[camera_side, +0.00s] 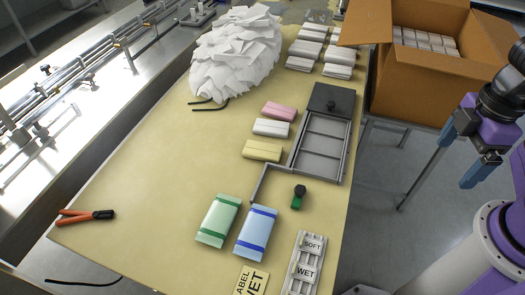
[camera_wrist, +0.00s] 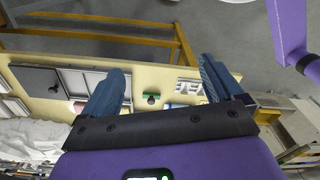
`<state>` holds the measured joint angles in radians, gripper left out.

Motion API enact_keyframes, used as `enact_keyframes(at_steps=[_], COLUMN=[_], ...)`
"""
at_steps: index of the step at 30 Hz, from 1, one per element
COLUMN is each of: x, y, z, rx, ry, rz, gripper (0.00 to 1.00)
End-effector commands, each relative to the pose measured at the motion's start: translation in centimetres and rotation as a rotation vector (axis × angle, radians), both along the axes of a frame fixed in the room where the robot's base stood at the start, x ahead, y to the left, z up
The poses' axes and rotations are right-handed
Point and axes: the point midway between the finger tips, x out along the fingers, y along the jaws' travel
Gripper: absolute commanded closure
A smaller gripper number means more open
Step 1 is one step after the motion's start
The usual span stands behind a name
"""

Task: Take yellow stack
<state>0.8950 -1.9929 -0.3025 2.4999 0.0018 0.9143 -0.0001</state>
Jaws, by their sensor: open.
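The yellow stack (camera_side: 262,150) lies flat on the tan table (camera_side: 150,180) in the side view, just left of the grey metal frame. A white stack (camera_side: 271,128) and a pink stack (camera_side: 279,111) lie behind it in a row. My gripper (camera_side: 461,151) is open and empty, out beyond the table's right edge and well apart from the yellow stack. Its two blue fingers stand wide apart in the wrist view (camera_wrist: 163,78). I cannot clearly make out the yellow stack in the wrist view.
A grey tray frame (camera_side: 321,145) stands right of the stacks. Green (camera_side: 217,220) and blue (camera_side: 256,232) packs, a dark-green knobbed item (camera_side: 298,197) and orange pliers (camera_side: 85,216) lie nearer. A white paper pile (camera_side: 235,55) and cardboard box (camera_side: 420,85) stand behind.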

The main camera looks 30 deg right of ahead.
Motion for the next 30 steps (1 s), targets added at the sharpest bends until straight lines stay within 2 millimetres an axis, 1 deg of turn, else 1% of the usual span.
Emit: enact_keyframes(at_steps=[2,4,8,13,19,24,30], x=[0.6,1.6,4.7,9.6,15.4,20.4,26.0], y=[0.6,1.5,4.4,8.7,13.3,16.7,20.0], z=[0.2,0.4,1.1,1.7,1.8,1.2,0.0], rx=[-0.001,-0.002,-0.004,-0.008,-0.012,-0.015,-0.019], ry=[0.001,0.0,0.001,0.002,0.003,0.006,0.008], rz=[-0.004,-0.009,-0.028,-0.055,-0.088,-0.116,-0.149], gripper=[0.06,0.06,0.06,0.06,0.06,0.06,0.06])
